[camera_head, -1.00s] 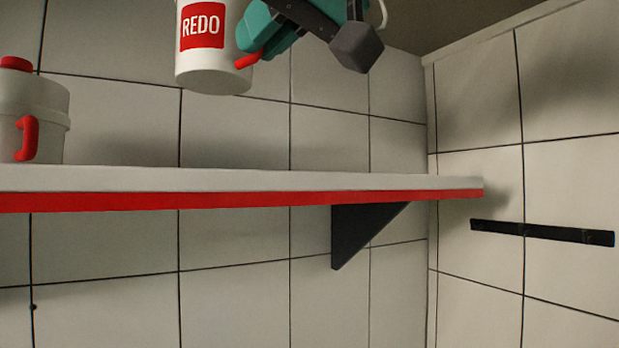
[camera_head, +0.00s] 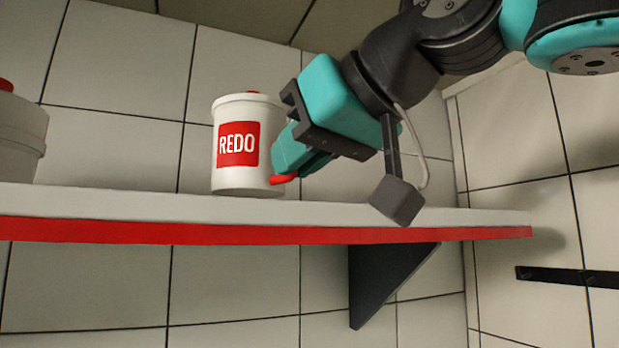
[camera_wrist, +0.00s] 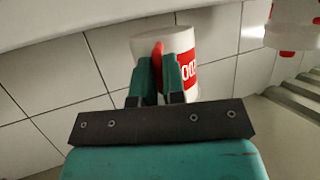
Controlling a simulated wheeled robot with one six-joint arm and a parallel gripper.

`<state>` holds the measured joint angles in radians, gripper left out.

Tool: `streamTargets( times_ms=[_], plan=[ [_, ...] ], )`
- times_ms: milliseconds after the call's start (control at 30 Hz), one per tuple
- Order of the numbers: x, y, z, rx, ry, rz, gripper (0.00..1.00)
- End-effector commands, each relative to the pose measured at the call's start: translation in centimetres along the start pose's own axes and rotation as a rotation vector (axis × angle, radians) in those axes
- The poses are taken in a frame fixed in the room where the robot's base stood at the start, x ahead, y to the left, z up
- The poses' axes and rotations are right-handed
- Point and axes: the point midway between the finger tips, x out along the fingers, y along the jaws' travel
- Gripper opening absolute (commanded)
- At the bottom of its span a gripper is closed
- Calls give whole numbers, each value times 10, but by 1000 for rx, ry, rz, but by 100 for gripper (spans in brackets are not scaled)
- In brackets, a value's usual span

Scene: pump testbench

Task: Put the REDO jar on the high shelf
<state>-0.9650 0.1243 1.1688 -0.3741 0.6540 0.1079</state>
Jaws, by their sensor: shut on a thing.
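The REDO jar (camera_head: 229,174) is white with a red label and a red knob on its lid. In the head view it is upright at the shelf, its base overlapping the shelf's top face; I cannot tell whether it touches. The high shelf (camera_head: 400,224) is white with a red front edge. My gripper (camera_head: 285,172) is at the jar's right side, shut on its red handle. In the wrist view the jar (camera_wrist: 187,45) shows beyond the teal fingers (camera_wrist: 160,75), which pinch the red handle; its label is partly hidden.
Another white jar (camera_head: 20,135) with red on top stands on the shelf at the far left, cut by the frame. A dark bracket (camera_head: 385,275) supports the shelf below. A black strip (camera_head: 570,276) is on the right wall. The shelf between the jars is clear.

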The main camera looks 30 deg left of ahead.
Motion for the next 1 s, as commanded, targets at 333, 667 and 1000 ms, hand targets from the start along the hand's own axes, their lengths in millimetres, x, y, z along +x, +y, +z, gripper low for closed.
streamTargets(
  times_ms=[333,667,1000],
  plan=[
    [6,-1,15,-1,7,0,0],
    [8,-1,19,0,0,-1,33],
    [7,-1,16,0,1,-1,36]
  ],
)
